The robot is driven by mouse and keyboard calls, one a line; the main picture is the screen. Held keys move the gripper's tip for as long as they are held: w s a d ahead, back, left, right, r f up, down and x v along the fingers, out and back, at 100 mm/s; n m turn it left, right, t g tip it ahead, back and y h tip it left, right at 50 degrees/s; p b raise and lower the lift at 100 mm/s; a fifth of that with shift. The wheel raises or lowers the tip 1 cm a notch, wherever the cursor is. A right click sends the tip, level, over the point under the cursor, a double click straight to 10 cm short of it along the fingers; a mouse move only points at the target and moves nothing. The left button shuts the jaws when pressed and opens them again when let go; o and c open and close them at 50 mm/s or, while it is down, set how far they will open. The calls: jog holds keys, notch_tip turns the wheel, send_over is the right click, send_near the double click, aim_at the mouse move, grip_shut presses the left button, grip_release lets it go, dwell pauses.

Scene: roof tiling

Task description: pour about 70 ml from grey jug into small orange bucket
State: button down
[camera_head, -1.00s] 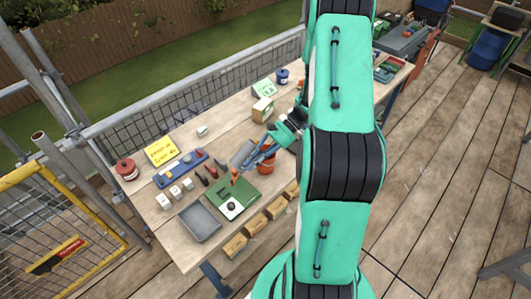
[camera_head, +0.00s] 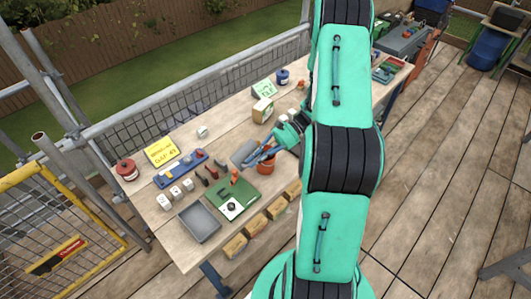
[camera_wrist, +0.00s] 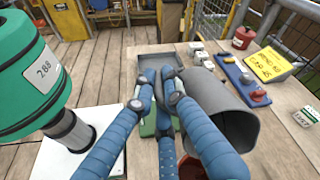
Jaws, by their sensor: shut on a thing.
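The grey jug (camera_head: 241,154) is in my gripper (camera_head: 256,160). In the wrist view the jug (camera_wrist: 215,100) lies clearly tilted along the right side of the blue fingers. My gripper (camera_wrist: 163,88) is shut at its side; the exact grip point is hidden by the fingers. The small orange bucket (camera_head: 267,168) stands on the table just below and right of the jug. In the wrist view a part of the bucket (camera_wrist: 190,169) shows at the bottom edge, under the jug. I see no stream of liquid, and the inside of the bucket is hidden.
A green mat (camera_head: 221,203) and a grey tray (camera_head: 199,222) lie in front. A blue rack (camera_head: 180,170) and a yellow note (camera_head: 161,151) are to the left.

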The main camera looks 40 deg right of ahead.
jog(key=shift+s+d+r+y, duration=0.1)
jog(key=shift+d+r+y, duration=0.15)
jog(key=shift+d+y, duration=0.2)
jog(key=shift+s+d+r+y, duration=0.1)
jog(key=shift+d+r+y, duration=0.1)
jog(key=shift+d+y, duration=0.25)
dwell(0.8)
jog(key=shift+w+a, duration=0.1)
jog(key=shift+a, duration=0.05)
dwell(0.4)
jog(key=shift+d+r, duration=0.2)
jog(key=shift+d, duration=0.15)
dwell(0.4)
jog(key=a+f+h, duration=0.1)
jog(key=a+h, duration=0.1)
jog(key=a, duration=0.1)
jog(key=shift+w+f+h, duration=0.1)
jog(key=shift+f+h, duration=0.2)
jog(key=shift+f, duration=0.1)
jog(key=shift+a+f+h, duration=0.1)
jog(key=shift+a+h, duration=0.05)
jog(key=shift+h, duration=0.45)
jog(key=shift+f, duration=0.1)
jog(key=shift+a+g+h, duration=0.15)
jog(key=shift+g+h, duration=0.15)
jog(key=shift+h, duration=0.2)
jog(key=shift+f, duration=0.1)
dwell(0.9)
